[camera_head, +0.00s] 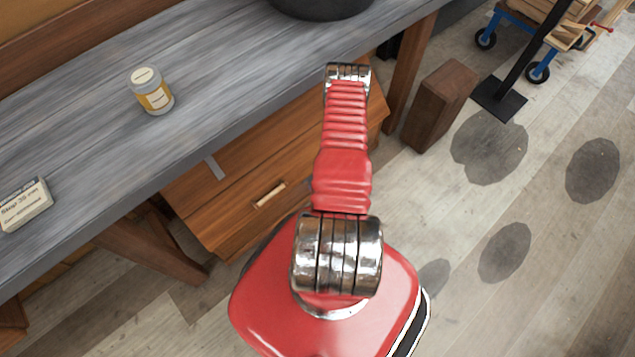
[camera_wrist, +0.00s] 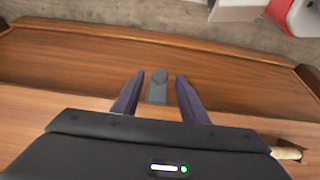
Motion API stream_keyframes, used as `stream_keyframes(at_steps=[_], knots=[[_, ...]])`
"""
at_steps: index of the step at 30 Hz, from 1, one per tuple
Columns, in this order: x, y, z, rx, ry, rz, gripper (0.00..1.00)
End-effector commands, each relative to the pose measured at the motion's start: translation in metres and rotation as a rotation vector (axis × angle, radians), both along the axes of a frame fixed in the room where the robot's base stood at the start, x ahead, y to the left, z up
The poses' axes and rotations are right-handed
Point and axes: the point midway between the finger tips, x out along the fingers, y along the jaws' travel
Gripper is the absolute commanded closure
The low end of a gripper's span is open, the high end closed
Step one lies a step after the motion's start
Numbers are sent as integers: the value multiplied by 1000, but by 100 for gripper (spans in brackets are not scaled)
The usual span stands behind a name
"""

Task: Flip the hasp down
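The hasp (camera_wrist: 157,86) is a small grey metal strip with a rounded end on the wooden chest (camera_wrist: 70,62). My gripper (camera_wrist: 155,78) is open in the wrist view, with one dark finger on each side of the hasp. I see gaps between the fingers and the hasp and cannot tell their distance in depth. In the head view, a grey strip that looks like the hasp (camera_head: 215,167) shows on the chest (camera_head: 235,230), left of my red arm. My gripper is not visible there. I cannot tell the hasp's exact angle.
A pale handle (camera_head: 268,194) sits on the chest; it also shows in the wrist view (camera_wrist: 287,153). The grey workbench (camera_head: 200,50) overhangs the chest, bearing a jar (camera_head: 152,92) and a small box (camera_head: 25,205). A wooden block (camera_head: 438,103) stands on the floor to the right.

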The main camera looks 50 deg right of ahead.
Motion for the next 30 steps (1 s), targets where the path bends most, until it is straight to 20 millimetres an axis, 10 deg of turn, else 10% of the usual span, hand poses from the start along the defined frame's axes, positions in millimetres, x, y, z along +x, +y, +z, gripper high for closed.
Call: stream_keyframes(at_steps=[17, 30], knots=[[7, -1, -17, 0, 1, 0, 61], [7, -1, -17, 0, 1, 0, 92]])
